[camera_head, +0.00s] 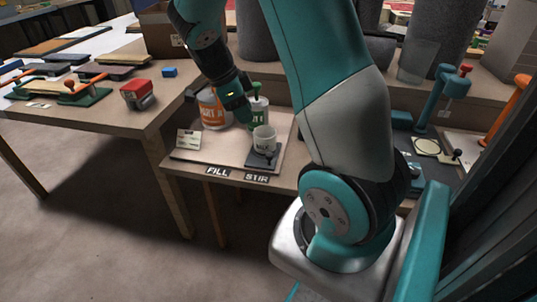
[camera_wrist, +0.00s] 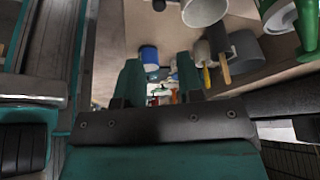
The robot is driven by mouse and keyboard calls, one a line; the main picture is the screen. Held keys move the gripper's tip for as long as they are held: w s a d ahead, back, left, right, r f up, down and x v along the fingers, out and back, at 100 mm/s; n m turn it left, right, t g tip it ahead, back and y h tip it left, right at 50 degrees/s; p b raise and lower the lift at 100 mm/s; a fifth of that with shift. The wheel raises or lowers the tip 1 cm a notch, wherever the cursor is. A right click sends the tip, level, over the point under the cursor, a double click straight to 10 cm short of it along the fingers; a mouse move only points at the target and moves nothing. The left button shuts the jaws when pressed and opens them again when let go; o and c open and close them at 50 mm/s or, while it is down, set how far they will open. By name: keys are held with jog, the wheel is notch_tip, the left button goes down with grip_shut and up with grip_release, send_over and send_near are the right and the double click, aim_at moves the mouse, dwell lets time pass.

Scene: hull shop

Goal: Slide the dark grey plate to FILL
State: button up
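The dark grey plate (camera_head: 277,158) lies on the light board (camera_head: 225,152) on the small bench, at the STIR label (camera_head: 256,178). The FILL label (camera_head: 217,171) is to its left on the bench's front edge. A white cup (camera_head: 264,138) with dark lettering stands on the plate, and a small dark knob shows at the plate's front. My gripper (camera_head: 244,118) is above and behind the cup, apart from the plate. In the wrist view my gripper (camera_wrist: 159,78) has its fingers apart with nothing between them. A white cup (camera_wrist: 204,10) shows there at the top edge.
An orange-and-white can (camera_head: 212,110) and a green-and-white can (camera_head: 258,108) stand behind the plate. A small card (camera_head: 188,139) stands on the board's left. The board is clear between card and plate.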

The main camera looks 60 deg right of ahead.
aim_at(268, 154)
jog(key=b+x, duration=0.3)
jog(key=x, duration=1.2)
jog(key=shift+s+f, duration=0.1)
jog(key=shift+f, duration=0.3)
grip_shut()
